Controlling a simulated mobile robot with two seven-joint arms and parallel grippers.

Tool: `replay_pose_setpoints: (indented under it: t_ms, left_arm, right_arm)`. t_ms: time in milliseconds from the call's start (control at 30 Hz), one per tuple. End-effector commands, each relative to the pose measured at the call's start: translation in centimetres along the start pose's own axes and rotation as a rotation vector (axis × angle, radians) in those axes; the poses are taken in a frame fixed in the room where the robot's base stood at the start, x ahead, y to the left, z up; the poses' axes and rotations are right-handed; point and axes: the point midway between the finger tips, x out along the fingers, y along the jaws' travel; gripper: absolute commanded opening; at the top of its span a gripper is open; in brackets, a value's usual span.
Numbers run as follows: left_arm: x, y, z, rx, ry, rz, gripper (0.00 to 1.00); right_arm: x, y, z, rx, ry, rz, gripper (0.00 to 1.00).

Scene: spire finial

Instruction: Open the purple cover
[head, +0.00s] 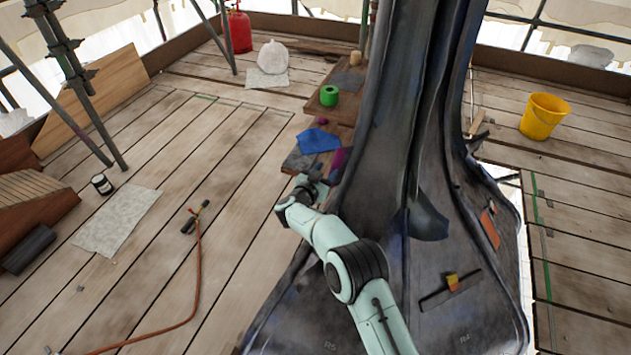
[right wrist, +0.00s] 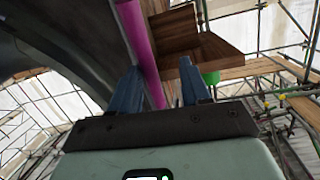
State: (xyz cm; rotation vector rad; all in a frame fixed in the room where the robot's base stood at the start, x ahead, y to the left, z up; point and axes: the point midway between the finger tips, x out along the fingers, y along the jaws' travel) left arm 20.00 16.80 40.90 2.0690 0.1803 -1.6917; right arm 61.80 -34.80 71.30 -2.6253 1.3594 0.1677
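The purple cover (head: 338,160) shows as a narrow purple piece at the left side of the dark spire (head: 395,130), partly hidden behind my right arm and gripper. In the right wrist view it is a long magenta strip (right wrist: 137,35) running down past the inner side of the left-hand finger. My right gripper (head: 322,178) is beside the cover's lower end. Its two blue fingers (right wrist: 160,68) are apart, with the strip in the gap as seen; I cannot tell whether it lies between them or beyond. My left gripper is out of view.
A torch with an orange hose (head: 197,270) lies on the planks. A yellow bucket (head: 543,116) stands right. The left planks are mostly clear.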

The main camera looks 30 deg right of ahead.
Motion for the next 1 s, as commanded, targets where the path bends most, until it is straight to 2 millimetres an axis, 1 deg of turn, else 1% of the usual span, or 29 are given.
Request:
replay_pose_setpoints:
  t_ms: [33, 167, 300, 400, 500, 600, 700, 1000]
  left_arm:
    - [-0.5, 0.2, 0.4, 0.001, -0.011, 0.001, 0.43]
    - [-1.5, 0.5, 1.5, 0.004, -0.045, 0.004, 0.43]
    - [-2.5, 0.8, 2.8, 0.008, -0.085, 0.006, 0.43]
    - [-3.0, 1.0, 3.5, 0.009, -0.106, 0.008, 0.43]
    - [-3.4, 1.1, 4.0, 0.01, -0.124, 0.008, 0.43]
    - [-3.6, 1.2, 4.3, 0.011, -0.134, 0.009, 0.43]
    - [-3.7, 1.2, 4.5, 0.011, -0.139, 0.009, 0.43]
    - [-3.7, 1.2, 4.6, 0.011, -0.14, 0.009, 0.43]
  right_arm:
    - [-1.1, -0.3, -0.3, 0.001, -0.003, -0.007, 0.44]
    - [-3.8, -0.3, -0.4, 0.0, -0.004, -0.008, 0.44]
    - [-7.1, -0.3, -0.4, 0.001, -0.001, -0.008, 0.44]
    - [-9.1, -0.3, -0.4, 0.002, -0.001, -0.007, 0.44]
    - [-10.7, -0.2, -0.3, 0.003, 0.0, -0.006, 0.44]
    - [-11.7, -0.2, -0.3, 0.002, 0.001, -0.004, 0.44]
    - [-12.3, -0.1, -0.3, 0.003, 0.002, -0.003, 0.44]
    - [-12.4, -0.1, -0.2, 0.003, 0.003, -0.003, 0.44]
